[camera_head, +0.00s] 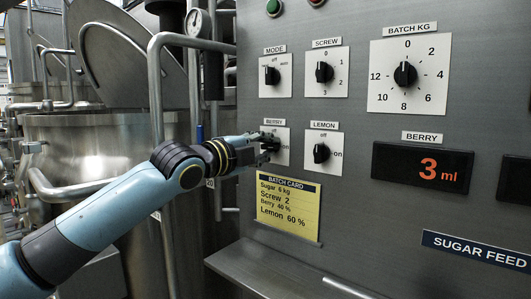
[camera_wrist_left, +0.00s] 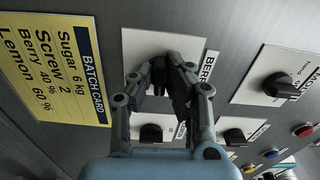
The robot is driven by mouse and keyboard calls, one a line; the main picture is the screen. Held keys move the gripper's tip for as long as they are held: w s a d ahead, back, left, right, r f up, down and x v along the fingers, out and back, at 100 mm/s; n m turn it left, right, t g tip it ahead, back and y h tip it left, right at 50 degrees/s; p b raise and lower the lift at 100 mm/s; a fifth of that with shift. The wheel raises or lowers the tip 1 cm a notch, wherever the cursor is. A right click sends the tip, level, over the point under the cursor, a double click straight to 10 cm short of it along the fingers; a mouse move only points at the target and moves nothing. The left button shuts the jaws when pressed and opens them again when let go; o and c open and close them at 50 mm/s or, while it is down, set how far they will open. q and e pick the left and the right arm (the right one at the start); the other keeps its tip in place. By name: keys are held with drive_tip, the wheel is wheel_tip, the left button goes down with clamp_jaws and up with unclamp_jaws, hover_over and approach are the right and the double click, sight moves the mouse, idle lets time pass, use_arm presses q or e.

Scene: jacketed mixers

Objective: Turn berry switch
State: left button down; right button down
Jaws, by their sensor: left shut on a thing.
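The berry switch is a black knob on a white plate (camera_head: 282,135) marked "off" at the top, under a BERRY label (camera_head: 272,121). My left gripper (camera_head: 268,145) is at this plate, shut on the knob, and covers most of it. In the left wrist view the plate (camera_wrist_left: 140,42) lies behind the two fingertips (camera_wrist_left: 165,82), which close around the knob. Which way the knob points is hidden. The BERRY display (camera_head: 422,168) reads 3 ml in orange. My right gripper is in neither view.
The lemon knob (camera_head: 321,152) is close to the right of the berry switch. The mode knob (camera_head: 271,75) and screw knob (camera_head: 324,71) are above. A yellow batch card (camera_head: 288,205) is below, reading Berry 40 %. Steel pipes and a mixer vessel (camera_head: 90,150) stand left.

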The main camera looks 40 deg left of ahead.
use_arm(q)
drive_tip(key=shift+f+m, duration=0.1)
drive_tip(key=shift+m, duration=0.4)
drive_tip(key=c, duration=1.4)
unclamp_jaws()
drive_tip(key=shift+o, duration=0.2)
drive_tip(key=s, duration=0.7)
drive_tip(key=shift+s+a, duration=0.3)
